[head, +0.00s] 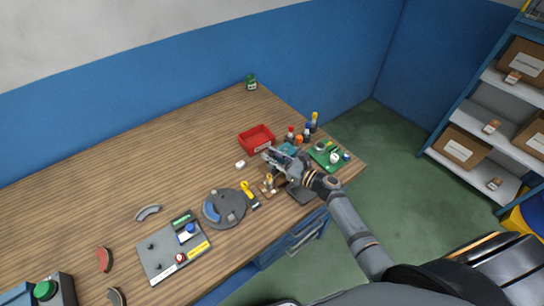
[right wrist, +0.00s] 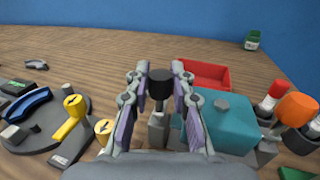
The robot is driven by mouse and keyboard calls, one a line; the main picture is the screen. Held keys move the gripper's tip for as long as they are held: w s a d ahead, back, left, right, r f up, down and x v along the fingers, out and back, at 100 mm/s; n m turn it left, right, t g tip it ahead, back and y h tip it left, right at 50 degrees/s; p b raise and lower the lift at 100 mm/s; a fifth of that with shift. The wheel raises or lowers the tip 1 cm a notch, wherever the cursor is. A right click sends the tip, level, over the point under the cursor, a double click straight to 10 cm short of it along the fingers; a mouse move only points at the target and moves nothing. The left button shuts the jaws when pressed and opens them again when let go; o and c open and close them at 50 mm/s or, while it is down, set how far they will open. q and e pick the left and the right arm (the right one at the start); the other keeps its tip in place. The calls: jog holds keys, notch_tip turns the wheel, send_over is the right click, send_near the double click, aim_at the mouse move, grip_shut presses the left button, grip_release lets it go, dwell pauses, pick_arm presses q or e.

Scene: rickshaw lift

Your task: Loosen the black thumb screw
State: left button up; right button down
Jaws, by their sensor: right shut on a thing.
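The black thumb screw (right wrist: 160,84) has a dark round head and stands between the two fingers of my right gripper (right wrist: 160,92) in the right wrist view. The gripper is shut on it. A grey metal block (right wrist: 157,128) shows below the screw, and a teal block (right wrist: 222,122) sits just to the right. In the head view, my right gripper (head: 270,157) is over the right part of the table and hides the screw. My left gripper is not in view.
A red tray (head: 257,139) stands just behind the gripper. Several small bottles (head: 303,133) and a green board (head: 328,154) are to the right.

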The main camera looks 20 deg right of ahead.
dwell(0.3)
jog(key=c, duration=1.1)
grip_release()
jog(key=shift+c, duration=0.2)
jog(key=v, duration=1.2)
jog(key=shift+d+r, duration=0.1)
